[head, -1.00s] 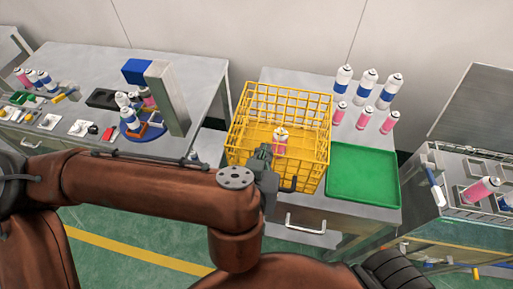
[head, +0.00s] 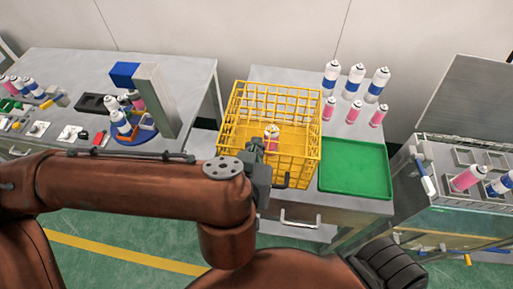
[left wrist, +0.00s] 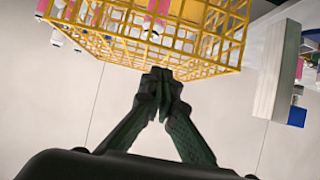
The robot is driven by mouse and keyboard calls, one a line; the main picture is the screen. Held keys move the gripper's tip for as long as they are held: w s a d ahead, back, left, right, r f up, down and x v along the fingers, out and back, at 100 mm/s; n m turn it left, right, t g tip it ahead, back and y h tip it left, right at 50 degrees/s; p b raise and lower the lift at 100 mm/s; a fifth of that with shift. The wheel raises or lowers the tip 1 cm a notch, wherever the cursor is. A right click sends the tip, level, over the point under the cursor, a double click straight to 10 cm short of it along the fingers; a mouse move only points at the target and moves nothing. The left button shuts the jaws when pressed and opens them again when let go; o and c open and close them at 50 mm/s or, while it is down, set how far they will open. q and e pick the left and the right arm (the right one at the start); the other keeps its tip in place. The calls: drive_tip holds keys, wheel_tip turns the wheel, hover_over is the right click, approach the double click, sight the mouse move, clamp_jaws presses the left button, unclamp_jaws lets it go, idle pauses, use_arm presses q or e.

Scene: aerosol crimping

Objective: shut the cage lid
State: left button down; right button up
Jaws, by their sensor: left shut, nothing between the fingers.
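The yellow wire cage (head: 312,142) stands on the middle metal table. A pink can with a white top (head: 271,131) shows inside it, partly hidden behind my gripper. A tall grid (head: 282,97) stands at the cage's back; I cannot tell whether it is the raised lid or the back wall. My left gripper (head: 256,145) is shut and empty at the cage's front, its body hiding part of the front side. In the left wrist view its fingertips (left wrist: 161,76) meet right beside the cage's edge (left wrist: 185,72); contact is unclear.
A green tray (head: 355,187) lies right of the cage. Several cans (head: 356,80) stand behind the tray. A press-like fixture (head: 155,95) stands on the left table (head: 190,75). A metal tank with a rack (head: 440,205) is at the right.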

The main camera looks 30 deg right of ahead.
use_arm(q)
drive_tip(key=s+a+f, duration=0.1)
drive_tip(key=s+a, duration=0.4)
drive_tip(key=s, duration=0.2)
drive_tip(key=shift+a+f, duration=0.4)
use_arm(e)
drive_tip(key=shift+s+r, duration=0.15)
drive_tip(key=shift+s, duration=0.3)
